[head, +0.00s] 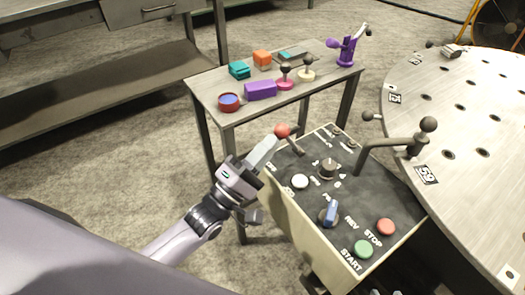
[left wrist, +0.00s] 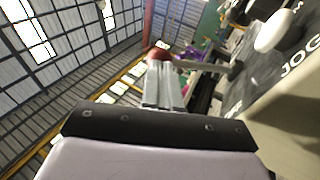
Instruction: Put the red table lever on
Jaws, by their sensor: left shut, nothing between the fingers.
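The red table lever has a red ball knob (head: 282,131) on a thin dark rod, at the far left corner of the control panel (head: 345,207). My left gripper (head: 268,146) is shut and empty, its fingertips at or just beside the red knob. Contact cannot be told for sure. In the left wrist view the shut fingers (left wrist: 163,85) point at the red knob (left wrist: 159,53), which shows just past their tips. The lever's rod runs right from the knob in that view.
The panel also bears a white button (head: 300,181), a blue selector (head: 329,211), a green START button (head: 363,249) and a red STOP button (head: 386,227). A side table (head: 205,82) holds small parts behind.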

